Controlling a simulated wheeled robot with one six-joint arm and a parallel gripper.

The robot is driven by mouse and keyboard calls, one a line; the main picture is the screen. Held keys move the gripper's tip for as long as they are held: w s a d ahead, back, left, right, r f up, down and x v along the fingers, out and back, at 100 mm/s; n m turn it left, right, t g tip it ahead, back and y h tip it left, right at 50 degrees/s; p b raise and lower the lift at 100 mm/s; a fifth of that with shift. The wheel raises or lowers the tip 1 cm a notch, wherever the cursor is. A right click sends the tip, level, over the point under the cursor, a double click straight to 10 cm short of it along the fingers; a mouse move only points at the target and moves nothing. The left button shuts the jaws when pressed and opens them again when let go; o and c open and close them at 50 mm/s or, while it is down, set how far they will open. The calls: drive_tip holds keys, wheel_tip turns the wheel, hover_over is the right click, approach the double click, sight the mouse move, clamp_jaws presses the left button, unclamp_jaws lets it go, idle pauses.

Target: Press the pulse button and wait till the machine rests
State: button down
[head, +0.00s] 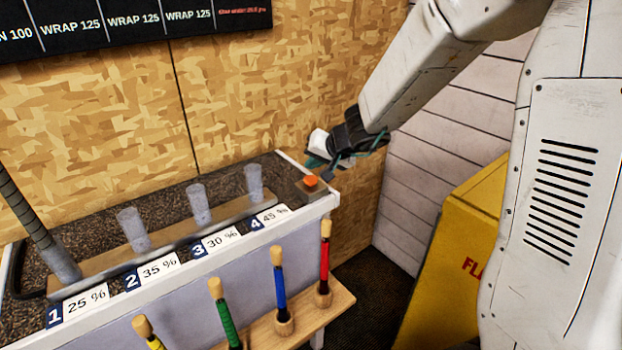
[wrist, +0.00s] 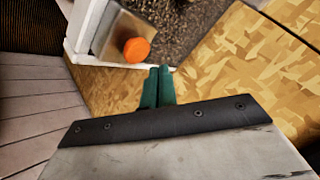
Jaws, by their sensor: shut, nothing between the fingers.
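The pulse button is an orange cap (head: 311,181) on a small metal plate at the right end of the machine's dark speckled top. In the wrist view the orange button (wrist: 136,50) shows just beyond the fingertips and to their left. My gripper (head: 326,162) is at the right end of the machine, close to the button. In the wrist view its green fingers (wrist: 157,85) are together with nothing between them. A gap shows between fingertips and button in that view; how high they are above it I cannot tell. The machine (head: 325,204) has a white edge and several clear tubes.
Labels 1 to 4 read 25 %, 35 %, 30 % and 45 %. A wooden rack (head: 338,295) with coloured grips stands in front. A yellow cabinet (head: 452,260) stands at the right. A chipboard wall (head: 110,110) is close behind the machine. A dark shaft (head: 22,208) stands in the leftmost tube.

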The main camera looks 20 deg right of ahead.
sight(313, 181)
drive_tip(key=shift+r, duration=1.9)
drive_tip(key=shift+a, duration=0.1)
drive_tip(key=s+a+n+g+y, duration=0.1)
drive_tip(key=s+a+g, duration=0.15)
drive_tip(key=s, duration=0.55)
drive_tip(key=s+a+n+g+y, duration=0.1)
drive_tip(key=s+a+g, duration=0.15)
drive_tip(key=s, duration=0.55)
drive_tip(key=s+d+r+h, duration=0.2)
drive_tip(key=s, duration=0.5)
drive_tip(key=s+d+r+n+g+h, duration=0.1)
drive_tip(key=s+d+h, duration=0.1)
drive_tip(key=s, duration=0.5)
drive_tip(key=s+d+r+n+g+h, duration=0.1)
drive_tip(key=s+d+r, duration=0.1)
drive_tip(key=s+d, duration=0.2)
drive_tip(key=s, duration=0.3)
drive_tip(key=shift+r+h, duration=0.3)
drive_tip(key=shift+h, duration=0.1)
